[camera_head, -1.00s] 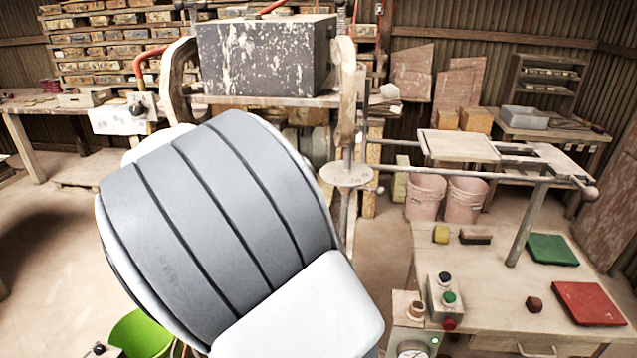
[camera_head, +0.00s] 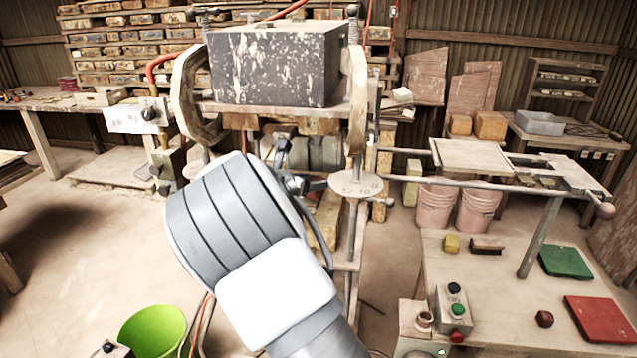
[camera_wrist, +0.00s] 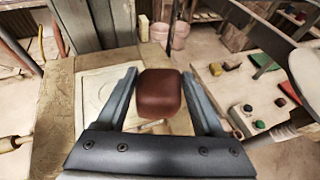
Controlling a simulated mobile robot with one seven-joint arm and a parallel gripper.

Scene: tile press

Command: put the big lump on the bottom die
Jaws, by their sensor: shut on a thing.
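In the wrist view my gripper (camera_wrist: 160,74) is shut on the big lump (camera_wrist: 160,97), a reddish-brown rounded block between its two fingers. The bottom die (camera_wrist: 97,88) is a pale square plate with a curved outline. It lies beyond and below the lump, mostly left of it, and the lump and right finger cover part of it. I cannot tell the height of the lump above it. In the head view my arm hides the lump and the die.
The dark upper block (camera_head: 275,65) of the press hangs above. At the right, a table holds a small dark red lump (camera_head: 544,318), a button box (camera_head: 455,310), a green pad (camera_head: 566,262) and a red pad (camera_head: 600,320). A green bucket (camera_head: 153,330) stands lower left.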

